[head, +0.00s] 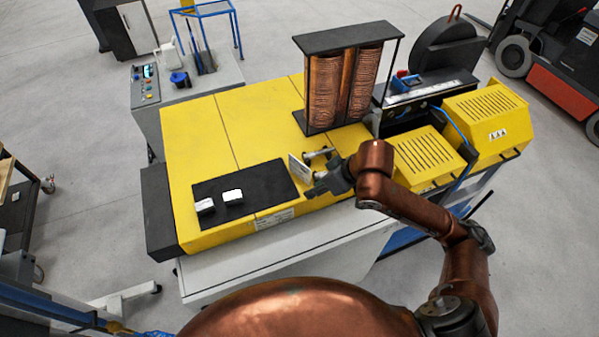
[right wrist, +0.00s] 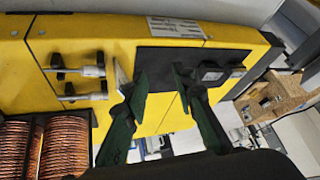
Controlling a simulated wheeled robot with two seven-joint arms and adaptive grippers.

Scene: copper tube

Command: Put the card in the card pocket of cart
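My right gripper (head: 310,188) is over the front of the yellow bench, at the right end of the black mat. In the right wrist view its fingers (right wrist: 160,80) are apart, with the mat and yellow surface showing between them. A thin pale plate, perhaps the card (head: 299,168), stands tilted close to the gripper. In the right wrist view this plate (right wrist: 122,78) appears beside the left-hand finger, outside the gap; I cannot tell whether they touch. The black-framed rack with copper coils (head: 345,85), perhaps the cart, stands behind. I cannot make out a card pocket. My left gripper is out of view.
Two small white-topped items (head: 204,206) (head: 232,195) lie on the black mat (head: 265,178). Silver rods with black ends (right wrist: 85,71) are beside the plate. Yellow vented housings (head: 480,115) stand to the right. The bench's left part (head: 190,130) is clear.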

